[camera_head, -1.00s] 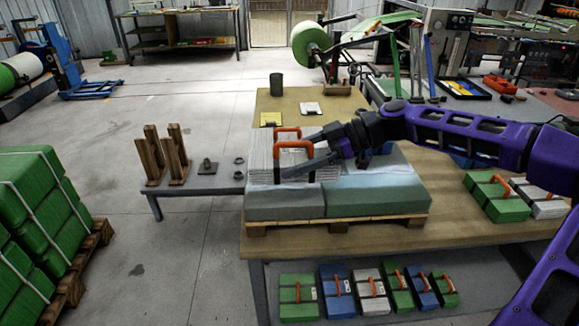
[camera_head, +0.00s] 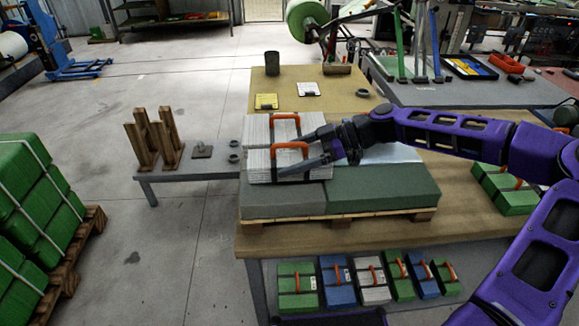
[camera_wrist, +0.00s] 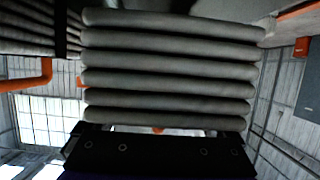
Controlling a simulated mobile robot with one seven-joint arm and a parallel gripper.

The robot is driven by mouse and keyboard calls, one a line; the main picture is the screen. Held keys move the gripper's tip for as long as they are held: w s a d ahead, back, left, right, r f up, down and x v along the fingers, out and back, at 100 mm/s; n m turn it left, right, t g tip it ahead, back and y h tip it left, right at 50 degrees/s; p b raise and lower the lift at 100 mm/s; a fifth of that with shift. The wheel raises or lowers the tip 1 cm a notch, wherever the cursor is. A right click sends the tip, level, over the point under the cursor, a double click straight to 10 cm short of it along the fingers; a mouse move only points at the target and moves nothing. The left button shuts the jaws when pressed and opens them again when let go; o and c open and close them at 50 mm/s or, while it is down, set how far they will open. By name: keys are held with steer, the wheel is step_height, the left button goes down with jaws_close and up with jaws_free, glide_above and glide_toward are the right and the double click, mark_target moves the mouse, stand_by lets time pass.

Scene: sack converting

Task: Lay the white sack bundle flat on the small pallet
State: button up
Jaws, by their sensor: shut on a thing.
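A white sack bundle (camera_head: 289,167) with a dark strap and an orange handle is between the fingers of my gripper (camera_head: 303,153). It is over the front left part of the small pallet (camera_head: 335,217), at the grey layer; whether it touches that layer I cannot tell. In the wrist view, the stacked edges of a bundle (camera_wrist: 170,65) fill the middle, close to the gripper. A second white bundle (camera_head: 258,130) with an orange handle is right behind. The pallet carries grey (camera_head: 285,200) and green (camera_head: 385,188) blocks, with a pale one partly hidden behind my gripper.
Yellow (camera_head: 266,101) and white (camera_head: 308,89) pads and a dark cup (camera_head: 272,63) are at the back of the table. Green bundles (camera_head: 505,190) stand at the right. Several strapped bundles lie below the front edge. Wooden stands (camera_head: 152,140) are on the left side table.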

step_height(320, 180, down, 3)
steer(key=shift+r, duration=0.15)
steer(key=o, duration=1.2)
steer(key=v, duration=1.2)
